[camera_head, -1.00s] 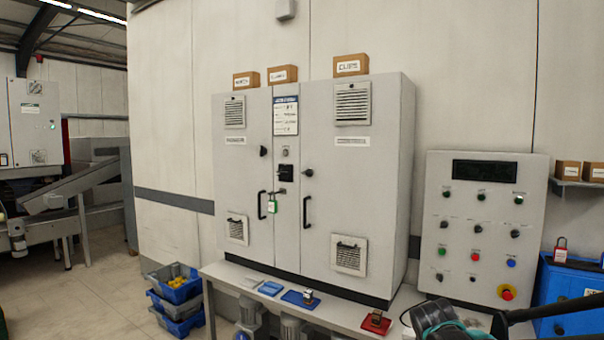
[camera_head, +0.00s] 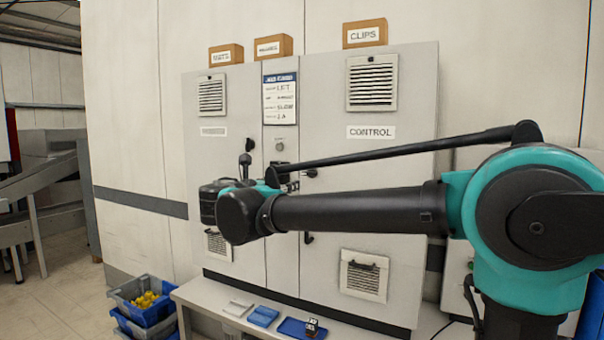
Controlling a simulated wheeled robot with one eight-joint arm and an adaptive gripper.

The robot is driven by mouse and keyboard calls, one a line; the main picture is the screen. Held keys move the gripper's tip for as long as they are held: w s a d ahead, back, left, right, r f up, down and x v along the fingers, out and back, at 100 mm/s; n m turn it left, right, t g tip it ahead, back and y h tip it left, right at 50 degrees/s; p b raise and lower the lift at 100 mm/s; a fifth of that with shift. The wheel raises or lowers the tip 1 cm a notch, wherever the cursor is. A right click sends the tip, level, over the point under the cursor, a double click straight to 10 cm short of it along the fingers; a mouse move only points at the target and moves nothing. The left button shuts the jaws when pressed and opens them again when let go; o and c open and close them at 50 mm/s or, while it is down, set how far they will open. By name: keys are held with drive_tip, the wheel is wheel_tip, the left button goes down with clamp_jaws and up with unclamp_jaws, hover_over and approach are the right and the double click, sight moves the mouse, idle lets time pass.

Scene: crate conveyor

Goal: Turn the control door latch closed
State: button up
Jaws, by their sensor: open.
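The control door (camera_head: 410,100) is the right-hand door of the grey cabinet, with a CONTROL label. Its small black latch (camera_head: 312,173) shows just below my slanting arm rod; its exact angle is hard to read. My arm crosses the door from the right and covers most of its handle, leaving the lower end (camera_head: 308,238) in view. My gripper (camera_head: 245,165) is at the arm's left end, in front of the left door and left of the latch in the picture. It is open, with its fingers mostly hidden by the wrist, and no object shows in it.
Another black latch (camera_head: 250,145) is on the left door. Cardboard boxes, including one marked CLIPS (camera_head: 365,34), stand on the cabinet. Blue trays (camera_head: 263,316) lie on the bench below. Blue crates (camera_head: 145,300) are stacked on the floor at left.

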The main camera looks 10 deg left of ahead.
drive_tip(key=x, duration=1.7)
drive_tip(key=shift+w, duration=0.15)
drive_tip(key=c, duration=1.2)
drive_tip(key=shift+o, duration=0.2)
